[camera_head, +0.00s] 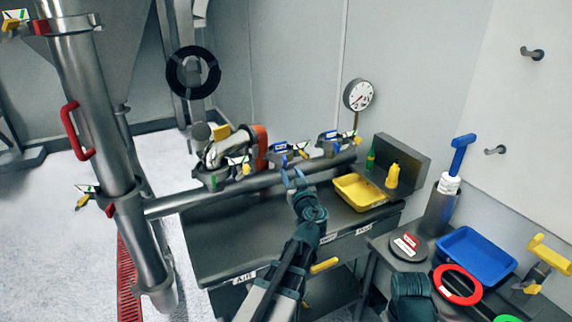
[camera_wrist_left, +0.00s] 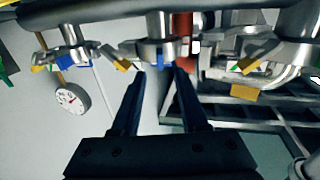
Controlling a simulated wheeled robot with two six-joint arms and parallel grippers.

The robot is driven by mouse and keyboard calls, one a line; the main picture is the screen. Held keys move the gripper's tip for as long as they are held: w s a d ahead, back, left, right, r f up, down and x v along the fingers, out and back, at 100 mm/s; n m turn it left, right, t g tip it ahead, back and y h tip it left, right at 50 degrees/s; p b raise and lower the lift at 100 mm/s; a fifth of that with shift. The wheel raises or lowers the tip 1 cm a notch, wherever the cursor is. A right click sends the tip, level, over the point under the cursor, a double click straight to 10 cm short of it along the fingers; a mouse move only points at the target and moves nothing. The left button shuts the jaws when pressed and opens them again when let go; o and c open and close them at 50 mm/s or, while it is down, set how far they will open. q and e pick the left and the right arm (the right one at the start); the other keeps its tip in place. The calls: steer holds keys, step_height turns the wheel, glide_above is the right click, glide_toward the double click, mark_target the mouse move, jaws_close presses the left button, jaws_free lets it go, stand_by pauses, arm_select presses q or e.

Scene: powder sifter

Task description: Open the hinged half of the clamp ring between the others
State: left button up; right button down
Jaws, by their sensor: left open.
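The middle clamp ring (camera_head: 280,152) sits on the horizontal steel pipe (camera_head: 232,189) between a clamp at its left (camera_head: 212,176) and one at its right (camera_head: 330,146). Blue and yellow parts show at the clamps. My left gripper (camera_head: 293,175) is open and empty, just in front of and below the middle clamp. In the left wrist view the middle clamp (camera_wrist_left: 162,28) appears just beyond the gap between my fingertips (camera_wrist_left: 158,72), with a blue part (camera_wrist_left: 160,57) near that gap. I cannot tell whether the fingers touch it. My right gripper is not in view.
An orange-red piece (camera_head: 261,147) stands behind the pipe, left of the middle clamp. A pressure gauge (camera_head: 358,94) is at the back right. A yellow tray (camera_head: 360,191) sits on the bench. A blue tray (camera_head: 475,256) and red ring (camera_head: 457,284) lie at right.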

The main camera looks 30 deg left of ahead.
mark_target(286, 163)
arm_select(q)
steer(key=x, duration=0.6)
steer(key=shift+w+a, duration=0.2)
jaws_close()
stand_by(1.3)
